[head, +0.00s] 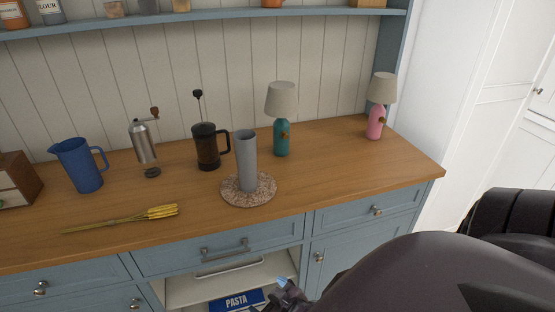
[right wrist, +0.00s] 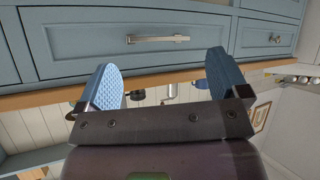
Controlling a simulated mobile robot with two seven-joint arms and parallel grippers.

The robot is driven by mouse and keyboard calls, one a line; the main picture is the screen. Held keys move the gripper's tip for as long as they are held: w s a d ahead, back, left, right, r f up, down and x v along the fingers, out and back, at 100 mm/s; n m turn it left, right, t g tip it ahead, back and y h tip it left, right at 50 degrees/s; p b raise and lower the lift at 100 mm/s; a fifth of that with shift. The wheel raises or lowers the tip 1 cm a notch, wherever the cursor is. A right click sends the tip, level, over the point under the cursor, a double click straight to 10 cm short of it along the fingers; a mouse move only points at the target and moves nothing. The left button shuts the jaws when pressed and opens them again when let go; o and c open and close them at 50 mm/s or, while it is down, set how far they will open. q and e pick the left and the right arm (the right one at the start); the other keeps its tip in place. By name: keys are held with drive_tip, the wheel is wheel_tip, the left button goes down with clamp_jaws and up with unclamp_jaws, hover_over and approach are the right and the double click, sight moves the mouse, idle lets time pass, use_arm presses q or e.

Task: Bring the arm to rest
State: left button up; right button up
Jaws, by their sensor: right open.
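My right arm (head: 400,275) comes in from the lower right of the head view, large, dark and close to the camera. My right gripper (head: 285,285) shows only in part at the bottom edge, with a small blue finger pad, in front of the lower cabinet. In the right wrist view the right gripper (right wrist: 164,80) has its two blue-padded fingers wide apart with nothing between them. A blue drawer front (right wrist: 130,40) lies beyond the fingers. My left gripper is not in view.
The wooden counter (head: 330,170) holds a blue pitcher (head: 78,164), a grinder (head: 144,142), a French press (head: 207,147), a grey cylinder (head: 246,160) on a round speckled slab (head: 265,190), yellow stalks (head: 150,214) and two lamps (head: 282,137). Below are drawers and an open niche with a PASTA box (head: 237,300).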

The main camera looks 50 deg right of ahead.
drive_tip(key=s, duration=0.2)
drive_tip(key=s+a, duration=0.1)
drive_tip(key=shift+s+f+y, duration=0.15)
drive_tip(key=shift+f+y, duration=0.25)
